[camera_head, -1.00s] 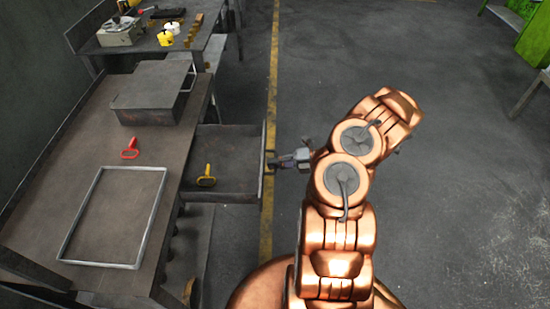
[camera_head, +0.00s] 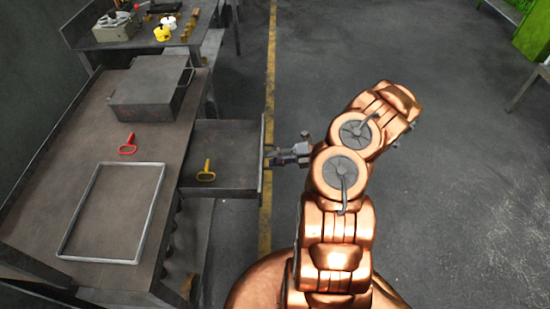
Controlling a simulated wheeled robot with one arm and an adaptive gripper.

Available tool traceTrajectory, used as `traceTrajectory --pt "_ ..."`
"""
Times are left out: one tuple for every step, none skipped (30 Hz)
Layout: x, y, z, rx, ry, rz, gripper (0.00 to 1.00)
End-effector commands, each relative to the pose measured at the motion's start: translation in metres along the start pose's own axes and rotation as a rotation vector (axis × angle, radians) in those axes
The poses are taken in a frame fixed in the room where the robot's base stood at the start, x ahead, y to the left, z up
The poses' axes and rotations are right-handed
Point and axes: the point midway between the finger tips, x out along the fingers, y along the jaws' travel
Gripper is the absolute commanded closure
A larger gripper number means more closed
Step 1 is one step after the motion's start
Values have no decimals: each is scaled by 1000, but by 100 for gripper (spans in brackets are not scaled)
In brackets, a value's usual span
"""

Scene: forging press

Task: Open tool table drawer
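The tool table (camera_head: 150,165) stands on the left, with a dark worn top. Its drawer (camera_head: 225,150) is pulled out to the right, with its inside showing from above. A tool with a yellow handle (camera_head: 206,171) lies in the drawer. My gripper (camera_head: 270,155) is at the outer face of the drawer front (camera_head: 262,175), around mid-length, where the handle would be. The handle is too small and too covered to make out. I cannot tell whether the fingers are closed on it.
On the table top are a metal box (camera_head: 150,90), a red-handled tool (camera_head: 128,145) and a thin rectangular frame (camera_head: 113,212). A second bench (camera_head: 130,42) with small items stands behind. Open floor (camera_head: 455,190) lies to the right, with a yellow line (camera_head: 270,75) beside the drawer.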

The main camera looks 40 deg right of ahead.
Motion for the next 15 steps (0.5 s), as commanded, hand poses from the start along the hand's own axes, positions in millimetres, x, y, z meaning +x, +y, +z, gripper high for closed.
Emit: traceTrajectory --pt "-2 0 0 0 -1 0 64" --pt "-4 0 0 0 -2 -1 64" --pt "-7 0 0 0 -2 -1 64" --pt "-10 0 1 -1 -3 -2 64" --pt "-14 -1 1 -1 -3 -2 64" --pt "-19 -1 1 -1 -4 -2 64" --pt "-24 -1 1 -2 -5 -2 64" --pt "-30 -1 1 -2 -5 -2 64" --pt "-38 0 1 -3 -4 -2 64" --pt "-44 0 1 -2 -5 -2 64" --pt "-50 -1 1 -1 -6 -2 64" --pt "-58 -1 1 -2 -5 -3 64" --pt "-63 -1 0 -2 -4 -3 64" --pt "-69 -1 0 -1 -5 -2 64" --pt "-76 -1 0 0 -4 -1 64"
